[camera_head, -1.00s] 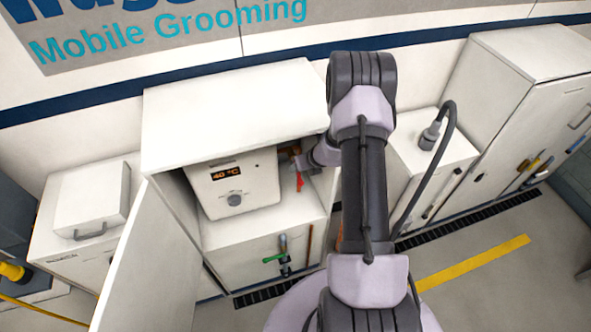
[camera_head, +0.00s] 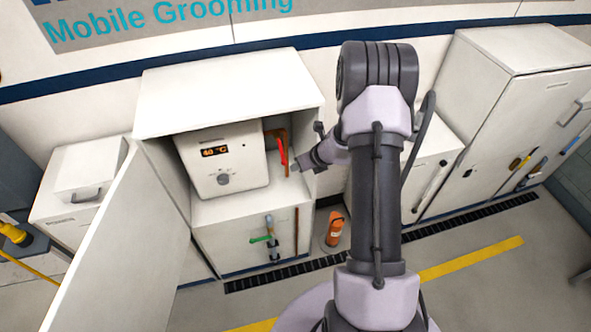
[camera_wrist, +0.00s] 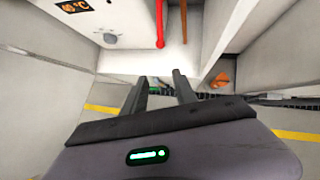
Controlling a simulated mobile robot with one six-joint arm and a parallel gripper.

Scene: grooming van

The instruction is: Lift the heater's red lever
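The heater (camera_head: 222,162) is a white box with an orange 40 °C display and a grey knob, inside an open cabinet. Its red lever (camera_head: 283,152) hangs down at its right side, by a copper-coloured pipe. The lever's rounded lower end also shows in the wrist view (camera_wrist: 160,28), at the top centre. My gripper (camera_head: 295,167) is just right of the lever at the cabinet opening. In the wrist view my gripper (camera_wrist: 159,76) has two fingers apart with nothing between them. The lever's end lies beyond the fingertips, apart from them.
The cabinet's door (camera_head: 125,250) stands open at the left. Coloured handles (camera_head: 268,238) are on the lower cabinet front. An orange object (camera_head: 335,228) stands on the floor to the right. White cabinets (camera_head: 500,130) line the right wall. The floor in front is clear.

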